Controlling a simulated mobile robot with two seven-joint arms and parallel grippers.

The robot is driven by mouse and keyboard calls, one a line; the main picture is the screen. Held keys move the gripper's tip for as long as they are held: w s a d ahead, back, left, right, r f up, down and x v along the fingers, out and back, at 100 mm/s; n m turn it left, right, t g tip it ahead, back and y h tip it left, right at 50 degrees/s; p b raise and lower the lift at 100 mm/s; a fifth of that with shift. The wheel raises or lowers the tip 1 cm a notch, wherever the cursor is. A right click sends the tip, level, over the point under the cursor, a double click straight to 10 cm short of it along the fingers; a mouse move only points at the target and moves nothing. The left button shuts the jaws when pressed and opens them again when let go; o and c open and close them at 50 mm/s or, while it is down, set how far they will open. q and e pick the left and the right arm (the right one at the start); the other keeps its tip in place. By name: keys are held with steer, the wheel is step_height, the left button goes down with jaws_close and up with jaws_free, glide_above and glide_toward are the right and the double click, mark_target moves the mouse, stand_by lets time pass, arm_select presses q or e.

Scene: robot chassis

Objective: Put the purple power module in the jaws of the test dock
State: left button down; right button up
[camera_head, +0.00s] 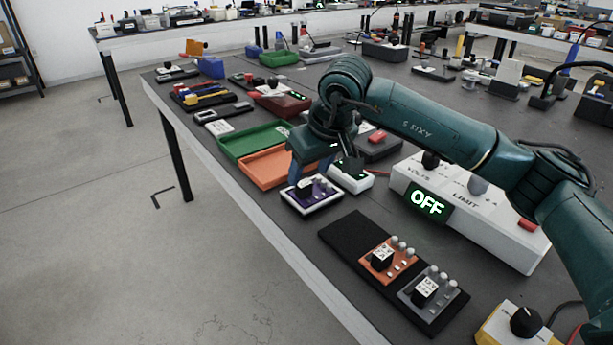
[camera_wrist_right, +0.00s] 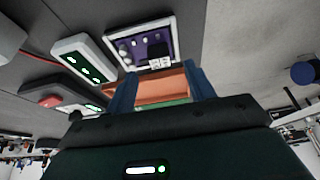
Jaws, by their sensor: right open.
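The purple power module (camera_head: 312,190) lies in a white-rimmed frame near the table's left edge. It shows a black block with a white label and small knobs, and is also in the right wrist view (camera_wrist_right: 142,50). My right gripper (camera_head: 312,165) is just beyond and above it, fingers pointing down, open and empty. In the right wrist view the two blue fingers (camera_wrist_right: 162,88) stand apart, with the orange tray seen between them. A white device with green lights (camera_head: 352,178) sits right beside the module, with a red cable. I cannot tell which part is the test dock's jaws.
A power supply reading OFF (camera_head: 470,205) stands to the right. A black plate (camera_head: 345,235) in front carries an orange module (camera_head: 383,262) and a grey module (camera_head: 428,292); its left end is bare.

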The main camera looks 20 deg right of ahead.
steer(key=v, duration=0.9)
steer(key=shift+p, duration=0.4)
